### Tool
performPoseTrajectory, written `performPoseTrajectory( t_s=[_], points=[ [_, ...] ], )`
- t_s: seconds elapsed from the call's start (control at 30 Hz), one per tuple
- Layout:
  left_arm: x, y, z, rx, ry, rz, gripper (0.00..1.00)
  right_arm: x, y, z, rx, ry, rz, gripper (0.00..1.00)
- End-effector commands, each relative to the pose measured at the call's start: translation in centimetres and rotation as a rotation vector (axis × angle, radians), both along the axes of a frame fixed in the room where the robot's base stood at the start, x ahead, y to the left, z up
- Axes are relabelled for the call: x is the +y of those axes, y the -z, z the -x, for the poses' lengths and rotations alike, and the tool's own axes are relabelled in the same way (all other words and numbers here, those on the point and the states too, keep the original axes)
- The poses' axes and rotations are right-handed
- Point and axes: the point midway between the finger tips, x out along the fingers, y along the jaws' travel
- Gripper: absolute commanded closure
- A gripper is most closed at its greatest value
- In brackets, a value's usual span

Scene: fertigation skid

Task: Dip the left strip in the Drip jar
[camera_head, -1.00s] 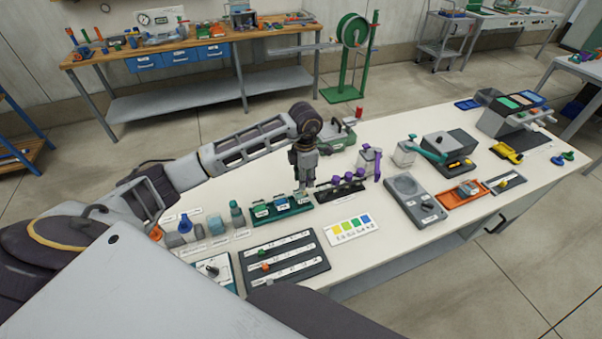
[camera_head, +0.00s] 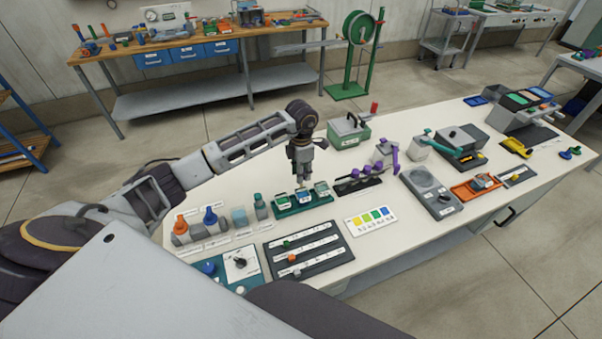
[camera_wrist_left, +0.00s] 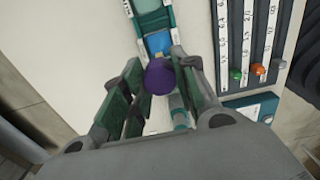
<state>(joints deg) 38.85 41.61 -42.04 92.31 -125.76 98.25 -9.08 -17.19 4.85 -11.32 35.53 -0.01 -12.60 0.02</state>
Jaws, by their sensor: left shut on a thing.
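My left gripper (camera_head: 302,180) points down over the middle jar (camera_head: 304,197) of the green jar tray (camera_head: 279,214). In the left wrist view my left gripper (camera_wrist_left: 161,80) is shut on the purple round grip of the left strip (camera_wrist_left: 160,77). The strip's lower part is hidden, so I cannot tell whether it touches the liquid. A blue jar opening (camera_wrist_left: 158,42) shows just beyond the grip. One jar (camera_head: 283,201) stands to the left and another (camera_head: 322,189) to the right. The jar labels are too small to read. My right gripper is not in view.
A black rack with purple-topped strips (camera_head: 367,171) stands right of the tray. Bottles (camera_head: 211,220) stand to its left. A colour chart (camera_head: 370,220) and a dark slider board (camera_head: 315,257) lie in front. A green-and-grey box (camera_head: 348,132) stands behind.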

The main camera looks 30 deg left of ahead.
Motion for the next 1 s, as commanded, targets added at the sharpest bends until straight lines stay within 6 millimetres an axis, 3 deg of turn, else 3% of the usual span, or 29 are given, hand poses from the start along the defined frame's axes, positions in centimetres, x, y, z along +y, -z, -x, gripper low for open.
performPoseTrajectory(
  t_s=[0.57, 1.0],
  points=[
    [-0.2, 0.1, -0.2, -0.001, 0.008, 0.001, 0.84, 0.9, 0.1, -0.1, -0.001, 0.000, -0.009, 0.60],
    [-0.2, 2.0, -0.1, 0.000, 0.008, 0.001, 0.84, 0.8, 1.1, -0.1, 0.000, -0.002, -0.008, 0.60]
  ],
)
